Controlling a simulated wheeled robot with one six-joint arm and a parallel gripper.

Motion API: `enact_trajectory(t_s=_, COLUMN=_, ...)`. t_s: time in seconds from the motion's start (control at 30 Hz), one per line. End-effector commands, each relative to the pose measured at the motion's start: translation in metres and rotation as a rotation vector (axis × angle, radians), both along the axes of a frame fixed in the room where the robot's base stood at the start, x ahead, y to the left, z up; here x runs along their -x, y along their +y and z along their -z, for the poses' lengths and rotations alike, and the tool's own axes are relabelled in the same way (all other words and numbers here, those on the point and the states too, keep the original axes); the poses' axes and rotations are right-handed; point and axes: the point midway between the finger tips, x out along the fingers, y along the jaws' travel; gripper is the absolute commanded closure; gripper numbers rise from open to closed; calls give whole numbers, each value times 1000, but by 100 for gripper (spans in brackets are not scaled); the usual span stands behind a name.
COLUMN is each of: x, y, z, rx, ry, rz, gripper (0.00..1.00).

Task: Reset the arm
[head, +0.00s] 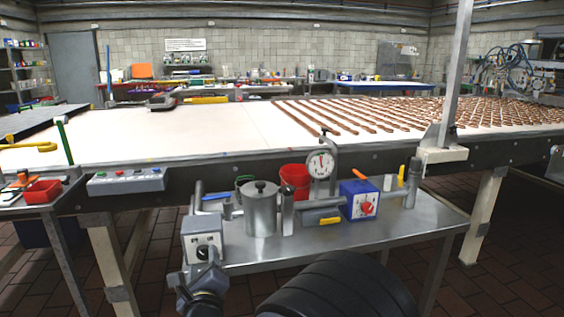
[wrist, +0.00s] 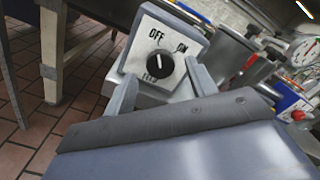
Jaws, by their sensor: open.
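My gripper (head: 201,277) is low in the head view, in front of a grey switch box (head: 203,240) with a black knob (head: 203,253). In the wrist view my gripper (wrist: 158,82) is open, with one finger to each side of the knob (wrist: 159,67). Nothing shows held between the fingers. The box face (wrist: 183,36) carries the labels OFF at left, ON at right and FEED below. A small light mark shows on the knob. I cannot tell whether the fingers touch the knob.
The box stands at the left front of a steel side table (head: 335,245). A metal canister (head: 260,210), a red bucket (head: 295,178), a dial gauge (head: 321,163) and a blue box (head: 358,199) stand nearby. Behind is a long white conveyor (head: 200,132) with rows of brown bars (head: 340,117).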

Motion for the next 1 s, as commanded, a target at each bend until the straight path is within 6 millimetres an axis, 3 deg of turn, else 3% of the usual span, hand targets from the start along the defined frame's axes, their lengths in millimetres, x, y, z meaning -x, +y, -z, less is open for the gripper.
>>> enact_trajectory(t_s=0.2, x=38, y=-8, z=0, rx=1, ry=-2, rz=-3, gripper=46)
enact_trajectory(t_s=0.4, x=55, y=-13, z=0, rx=2, ry=-2, rz=-1, gripper=46)
enact_trajectory(t_s=1.0, x=54, y=-17, z=0, rx=9, ry=-4, rz=4, gripper=46)
